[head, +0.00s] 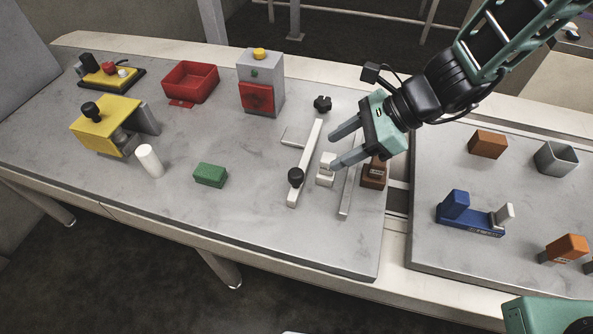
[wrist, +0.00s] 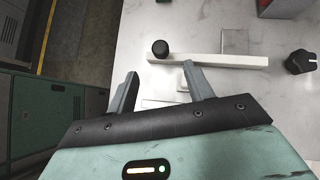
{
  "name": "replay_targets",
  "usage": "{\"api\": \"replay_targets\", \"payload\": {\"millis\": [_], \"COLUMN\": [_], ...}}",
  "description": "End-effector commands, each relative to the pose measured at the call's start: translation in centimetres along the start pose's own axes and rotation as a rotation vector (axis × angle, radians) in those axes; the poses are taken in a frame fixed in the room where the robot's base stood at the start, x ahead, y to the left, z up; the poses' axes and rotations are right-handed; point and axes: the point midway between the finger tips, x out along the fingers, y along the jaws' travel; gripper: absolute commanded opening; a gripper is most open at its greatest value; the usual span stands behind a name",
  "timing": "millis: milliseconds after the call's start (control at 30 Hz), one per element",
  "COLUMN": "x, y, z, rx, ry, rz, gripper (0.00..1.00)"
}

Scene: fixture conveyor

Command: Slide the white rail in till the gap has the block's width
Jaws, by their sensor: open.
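The white rail (head: 306,158) lies on the grey table top with a black knob (head: 295,176) near its front end. It also shows in the wrist view (wrist: 210,60), just beyond my fingertips. A grey-white strip (head: 347,190) lies to its right, with a gap between them. A small white stepped block (head: 325,178) stands in that gap, partly hidden by a finger. A green block (head: 210,174) lies further left. I cannot tell which block the task means. My gripper (head: 333,152) is open and empty above the gap, its fingers pointing at the rail; it shows in the wrist view (wrist: 160,70).
A loose-looking black knob (head: 322,103) is behind the rail, and a brown block (head: 374,173) is right of the strip. A grey box with a red front (head: 260,85) and a red tray (head: 190,82) stand behind. The table's front middle is clear.

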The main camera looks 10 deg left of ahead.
Motion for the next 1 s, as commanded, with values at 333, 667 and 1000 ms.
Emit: {"api": "replay_targets", "payload": {"millis": [333,667,1000], "x": [7.5,11.5,12.0], "y": [0.1,0.0,0.0], "z": [0.0,0.0,0.0], "rx": [-0.001,-0.002,-0.002], "ry": [0.002,0.001,0.000], "rz": [0.005,0.001,0.000], "gripper": [0.52,0.52,0.52]}}
